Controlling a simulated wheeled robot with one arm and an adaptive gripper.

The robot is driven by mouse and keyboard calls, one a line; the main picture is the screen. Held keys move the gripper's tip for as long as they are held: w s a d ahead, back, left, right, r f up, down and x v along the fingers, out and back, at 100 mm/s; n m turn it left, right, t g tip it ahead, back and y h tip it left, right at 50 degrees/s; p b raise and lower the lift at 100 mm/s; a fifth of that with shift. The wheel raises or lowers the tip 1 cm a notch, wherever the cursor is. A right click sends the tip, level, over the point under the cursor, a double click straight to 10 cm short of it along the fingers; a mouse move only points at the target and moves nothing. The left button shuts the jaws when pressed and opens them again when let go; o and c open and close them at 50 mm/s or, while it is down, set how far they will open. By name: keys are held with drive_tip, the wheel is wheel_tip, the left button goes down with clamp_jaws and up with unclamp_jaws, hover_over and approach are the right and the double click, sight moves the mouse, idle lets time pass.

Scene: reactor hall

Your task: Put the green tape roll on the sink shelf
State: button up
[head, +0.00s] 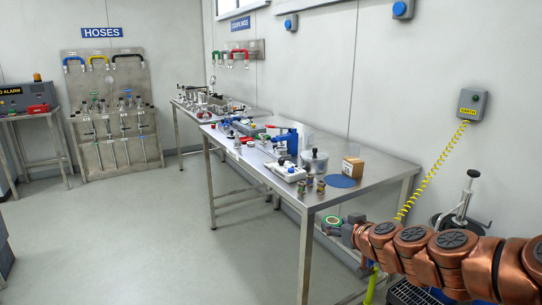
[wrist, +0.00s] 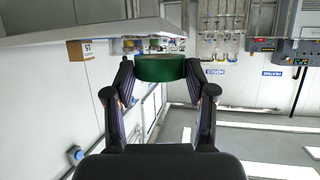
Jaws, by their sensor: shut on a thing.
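The green tape roll (wrist: 160,72) sits between the two black fingers of my gripper (wrist: 160,80) in the wrist view. My gripper is shut on it, with one finger on each side. In the head view the roll (head: 333,221) shows as a small green ring at the far end of my copper-coloured arm, and my gripper (head: 347,231) is small there. The roll is held clear of the floor, near the front right corner of the long steel table. I cannot make out a sink shelf in either view.
The steel table (head: 240,165) carries a cardboard box (head: 353,167), a blue round mat (head: 341,181), a pot (head: 314,161), small cans and tools. A yellow coiled cable (head: 430,171) hangs from a wall box to the right. The floor at left is open.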

sight(335, 225)
wheel_tip(335, 225, up, 11)
drive_tip(key=p, duration=1)
drive_tip(key=w+f+m+h, duration=0.1)
drive_tip(key=f, duration=0.3)
drive_tip(key=f+m+h, duration=0.1)
drive_tip(key=f, duration=0.3)
drive_tip(key=w+f+m+h, duration=0.1)
drive_tip(key=f, duration=0.3)
drive_tip(key=shift+w+f+h, duration=0.3)
drive_tip(key=shift+w, duration=0.05)
drive_tip(key=shift+f+t, duration=0.4)
drive_tip(key=shift+f, duration=0.15)
drive_tip(key=shift+a, duration=0.1)
